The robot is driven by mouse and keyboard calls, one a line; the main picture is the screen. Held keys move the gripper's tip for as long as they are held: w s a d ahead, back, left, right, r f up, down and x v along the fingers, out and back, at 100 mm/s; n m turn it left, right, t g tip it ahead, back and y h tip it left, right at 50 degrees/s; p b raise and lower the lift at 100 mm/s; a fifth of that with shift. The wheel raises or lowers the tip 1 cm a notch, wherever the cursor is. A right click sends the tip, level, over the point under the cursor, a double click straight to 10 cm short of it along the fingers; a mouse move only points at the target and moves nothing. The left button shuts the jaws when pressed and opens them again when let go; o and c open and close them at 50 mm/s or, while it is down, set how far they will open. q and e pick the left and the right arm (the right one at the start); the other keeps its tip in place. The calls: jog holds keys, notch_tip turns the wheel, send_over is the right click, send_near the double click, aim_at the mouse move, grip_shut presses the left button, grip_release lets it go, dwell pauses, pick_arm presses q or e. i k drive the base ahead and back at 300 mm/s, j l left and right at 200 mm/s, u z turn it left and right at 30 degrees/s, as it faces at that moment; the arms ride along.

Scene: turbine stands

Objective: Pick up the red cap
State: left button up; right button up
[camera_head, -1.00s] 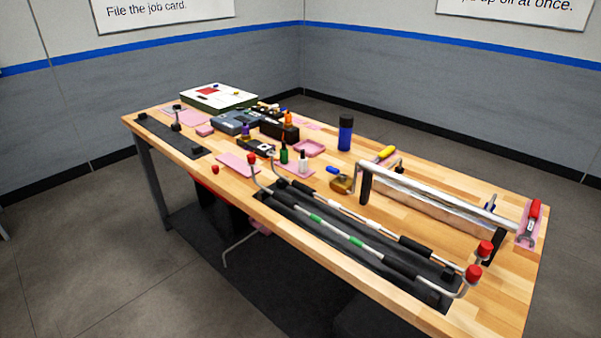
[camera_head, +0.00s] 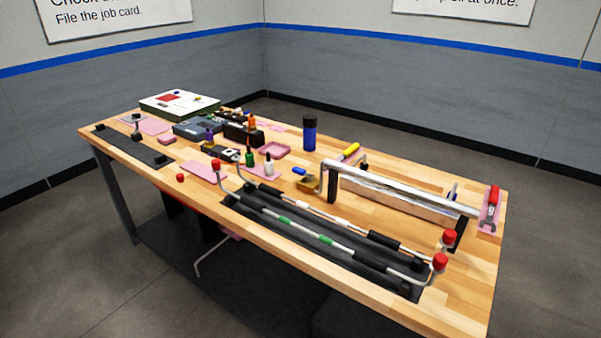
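A small loose red cap (camera_head: 180,177) lies on the wooden bench top near its front edge, left of a pink mat (camera_head: 205,170). Other red caps sit on the ends of bent metal tubes: one at the left end (camera_head: 216,163) and two at the right end, an upper one (camera_head: 449,237) and a lower one (camera_head: 439,262). The tubes lie over a dark mat (camera_head: 240,207). Neither of my grippers shows in the head view.
The wooden bench (camera_head: 465,300) runs from back left to front right. Grey floor is open in front.

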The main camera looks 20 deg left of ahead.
aim_at(179, 177)
jog(key=u, duration=1.25)
